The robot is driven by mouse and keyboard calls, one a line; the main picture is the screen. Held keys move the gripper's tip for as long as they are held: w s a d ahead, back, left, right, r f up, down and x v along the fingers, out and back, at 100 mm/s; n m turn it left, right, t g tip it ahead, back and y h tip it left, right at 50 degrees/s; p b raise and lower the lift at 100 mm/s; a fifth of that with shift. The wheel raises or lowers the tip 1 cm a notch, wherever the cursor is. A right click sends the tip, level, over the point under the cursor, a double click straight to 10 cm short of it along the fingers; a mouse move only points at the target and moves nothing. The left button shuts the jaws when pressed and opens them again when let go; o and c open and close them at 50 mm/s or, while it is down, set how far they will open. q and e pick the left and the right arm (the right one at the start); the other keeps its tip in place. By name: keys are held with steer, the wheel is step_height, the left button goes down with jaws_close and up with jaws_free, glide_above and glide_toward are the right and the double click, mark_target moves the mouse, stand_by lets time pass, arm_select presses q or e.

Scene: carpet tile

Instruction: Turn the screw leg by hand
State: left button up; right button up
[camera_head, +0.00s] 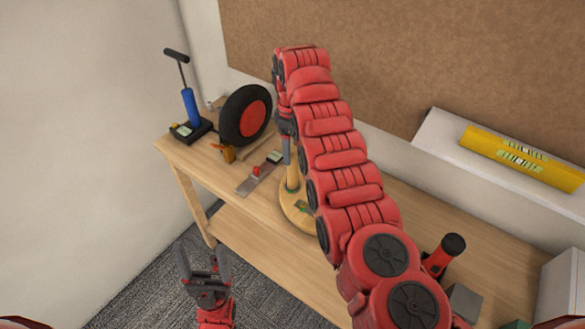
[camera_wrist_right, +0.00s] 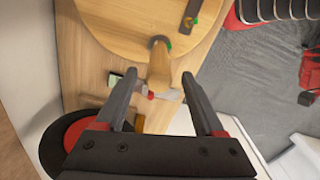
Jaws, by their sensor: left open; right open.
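The screw leg (camera_head: 292,178) is a short wooden peg standing on a round wooden disc (camera_head: 297,212) on the workbench. In the right wrist view, the leg (camera_wrist_right: 159,68) projects from the disc (camera_wrist_right: 115,18), with a green patch at its base. My right gripper (camera_head: 287,155) points down at the leg, partly hidden by my arm. In its wrist view, the right gripper (camera_wrist_right: 160,78) is open, with the leg between its fingers in the picture; I cannot tell whether they touch. My left gripper (camera_head: 203,250) is open and empty, in front of the bench, away from the leg.
On the bench (camera_head: 250,255) are a blue hand pump (camera_head: 190,105), a black wheel with red hub (camera_head: 245,115), and a metal tool (camera_head: 252,182) left of the disc. A red-handled tool (camera_head: 443,255) stands at right. A yellow level (camera_head: 520,157) lies on a white ledge.

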mark_target(293, 165)
steer(key=f, duration=0.3)
steer(key=f+p, duration=0.1)
steer(key=f, duration=0.1)
steer(key=shift+w+d+f, duration=0.1)
steer(key=shift+d+f, duration=0.1)
steer(key=shift+f, duration=0.2)
steer(key=shift+a+f, duration=0.15)
steer(key=shift+f, duration=0.5)
jaws_close()
